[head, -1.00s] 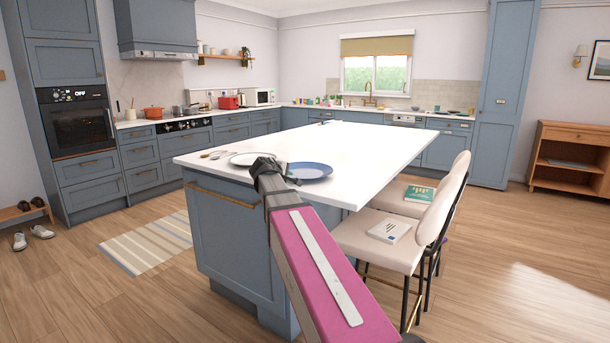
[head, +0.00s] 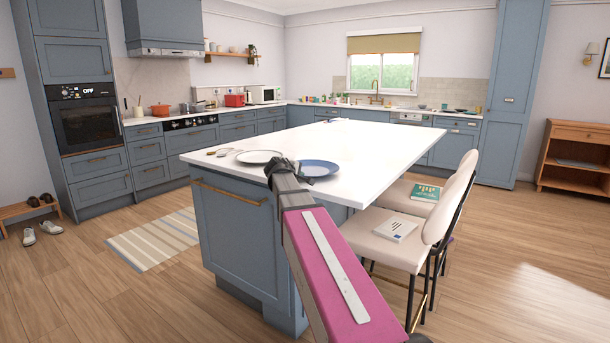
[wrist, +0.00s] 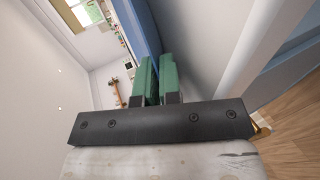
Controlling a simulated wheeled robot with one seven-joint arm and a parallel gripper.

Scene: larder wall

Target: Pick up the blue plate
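The blue plate (head: 320,168) is at the near end of the white island top, to the right of the white plate (head: 259,157). My gripper (head: 284,168) is at the left side of the blue plate in the head view, where its dark wrist hides part of the rim. In the wrist view, the blue plate (wrist: 138,24) runs away from the green fingers of my gripper (wrist: 158,70). The fingers are close together, one on each side of the rim, and look shut on it. Any gap between plate and island top is hard to make out.
The island top (head: 370,150) is mostly clear behind the plates. Small items (head: 222,152) lie left of the white plate. Two cream stools, one with a white book (head: 395,230) and one with a green book (head: 425,192), stand along the island's right side.

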